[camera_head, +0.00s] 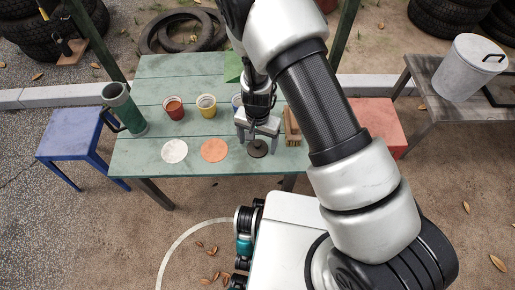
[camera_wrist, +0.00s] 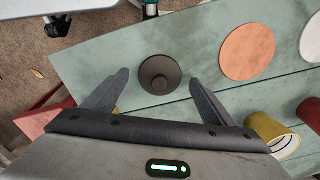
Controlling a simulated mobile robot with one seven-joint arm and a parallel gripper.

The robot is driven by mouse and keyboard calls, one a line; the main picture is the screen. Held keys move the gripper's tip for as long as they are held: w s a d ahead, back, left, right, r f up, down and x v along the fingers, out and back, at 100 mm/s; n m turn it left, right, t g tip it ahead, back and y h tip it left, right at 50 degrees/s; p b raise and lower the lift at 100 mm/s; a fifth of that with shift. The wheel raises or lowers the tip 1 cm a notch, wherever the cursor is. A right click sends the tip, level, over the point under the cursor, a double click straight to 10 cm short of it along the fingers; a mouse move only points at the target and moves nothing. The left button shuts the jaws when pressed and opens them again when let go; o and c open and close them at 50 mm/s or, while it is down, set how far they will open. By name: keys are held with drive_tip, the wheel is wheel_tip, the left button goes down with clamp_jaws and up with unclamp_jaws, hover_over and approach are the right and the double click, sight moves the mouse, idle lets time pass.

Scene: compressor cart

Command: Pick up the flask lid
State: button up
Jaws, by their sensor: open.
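My gripper (camera_head: 257,139) is over the lid, pointing down. In the wrist view my gripper (camera_wrist: 158,80) is open, with one finger on each side of the lid and nothing held. I cannot tell the exact height of the fingertips above the table. A green flask (camera_head: 122,108) with a dark handle stands at the table's left end.
An orange disc (camera_head: 214,150) and a white disc (camera_head: 174,151) lie left of the lid. A red cup (camera_head: 174,108) and a yellow cup (camera_head: 206,107) stand behind them. A wooden block (camera_head: 292,128) is close on the gripper's right. Blue (camera_head: 75,140) and red (camera_head: 381,118) stools flank the table.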

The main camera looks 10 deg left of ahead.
drive_tip(key=shift+f, duration=0.45)
drive_tip(key=c, duration=1.1)
drive_tip(key=shift+r, duration=0.1)
